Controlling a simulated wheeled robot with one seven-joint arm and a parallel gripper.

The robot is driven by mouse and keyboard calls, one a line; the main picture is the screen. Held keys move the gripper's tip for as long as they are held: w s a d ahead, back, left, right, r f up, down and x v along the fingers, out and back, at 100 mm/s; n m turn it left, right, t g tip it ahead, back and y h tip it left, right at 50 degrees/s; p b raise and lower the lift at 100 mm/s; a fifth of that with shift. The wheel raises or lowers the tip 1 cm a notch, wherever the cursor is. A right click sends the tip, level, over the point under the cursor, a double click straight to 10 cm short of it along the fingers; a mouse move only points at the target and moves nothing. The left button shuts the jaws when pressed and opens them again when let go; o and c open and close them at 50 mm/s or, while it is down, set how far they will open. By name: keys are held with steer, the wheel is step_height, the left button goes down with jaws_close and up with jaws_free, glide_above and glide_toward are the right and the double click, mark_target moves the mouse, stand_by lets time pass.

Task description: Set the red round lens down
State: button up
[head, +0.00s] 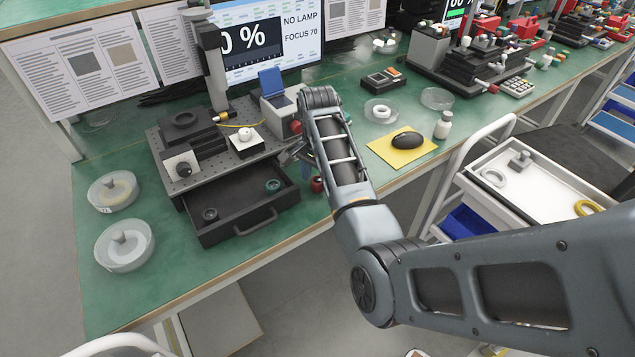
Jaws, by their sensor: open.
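A small round red piece (316,184), which looks like the red lens, is low on the green bench just right of the open drawer. My gripper (298,160) is open beside the optics stand, above and to the left of this red piece. My forearm partly hides the gripper, so its fingertips are hard to make out. I see no red piece between the fingers. Another red part (296,127) shows at the right side of the grey block on the stand, partly behind my wrist.
The open black drawer (240,213) holds two small round parts. Two clear round dishes (124,245) stand on the left. A yellow pad (385,150) with a dark mouse, a small bottle (443,124) and a white cart (540,200) are on the right. Bare bench lies front left.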

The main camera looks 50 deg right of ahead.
steer(key=shift+f, duration=0.2)
steer(key=c, duration=1.2)
